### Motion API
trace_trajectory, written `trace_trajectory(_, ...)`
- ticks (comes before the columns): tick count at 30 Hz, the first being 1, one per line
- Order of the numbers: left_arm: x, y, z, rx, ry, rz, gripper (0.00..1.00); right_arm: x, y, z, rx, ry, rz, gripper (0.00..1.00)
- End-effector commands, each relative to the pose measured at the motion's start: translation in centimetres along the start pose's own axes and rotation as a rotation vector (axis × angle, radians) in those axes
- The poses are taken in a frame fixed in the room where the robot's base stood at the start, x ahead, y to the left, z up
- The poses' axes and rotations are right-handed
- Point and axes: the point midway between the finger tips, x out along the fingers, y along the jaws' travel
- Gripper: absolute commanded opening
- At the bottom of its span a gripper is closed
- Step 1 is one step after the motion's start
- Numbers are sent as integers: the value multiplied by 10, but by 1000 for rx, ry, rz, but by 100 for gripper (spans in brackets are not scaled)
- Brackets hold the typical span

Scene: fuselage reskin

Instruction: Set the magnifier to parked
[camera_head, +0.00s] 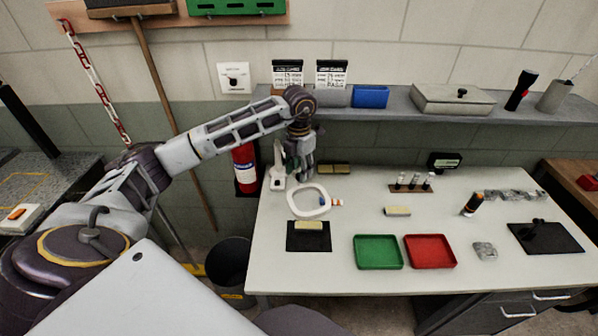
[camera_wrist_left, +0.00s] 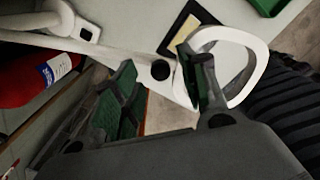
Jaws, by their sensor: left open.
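The magnifier is a white square-rounded ring (camera_head: 291,201) on a white arm and stand (camera_head: 278,177) at the left end of the workbench. In the left wrist view the ring (camera_wrist_left: 263,62) is at the upper right and its arm runs to the left. My left gripper (camera_head: 299,172) is beside the stand, behind the ring in the head view. In the left wrist view its fingers (camera_wrist_left: 157,65) are spread, with the white arm between or beyond them. One finger overlaps the ring; I cannot tell whether it touches. My right gripper is out of view.
A black mat (camera_head: 308,243) with a tan block lies in front of the ring. Green (camera_head: 378,252) and red (camera_head: 430,251) trays sit to its right. A fire extinguisher (camera_head: 245,168) hangs left of the bench. A shelf (camera_head: 400,112) runs along the wall behind.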

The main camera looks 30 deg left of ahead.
Motion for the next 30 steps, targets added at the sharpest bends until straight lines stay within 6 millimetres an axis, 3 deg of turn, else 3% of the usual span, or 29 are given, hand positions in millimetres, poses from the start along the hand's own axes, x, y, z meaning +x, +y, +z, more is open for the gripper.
trace_trajectory(6, 14, 0, 0, 1, 1, -1, 42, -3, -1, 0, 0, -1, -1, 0)
trace_trajectory(17, 16, 0, 0, 1, 1, 0, 41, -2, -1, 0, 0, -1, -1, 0)
trace_trajectory(26, 16, 0, 0, 1, 1, 0, 3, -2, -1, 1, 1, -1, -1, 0)
trace_trajectory(30, 16, 0, 0, 1, 0, 0, 0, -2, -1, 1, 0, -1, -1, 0)
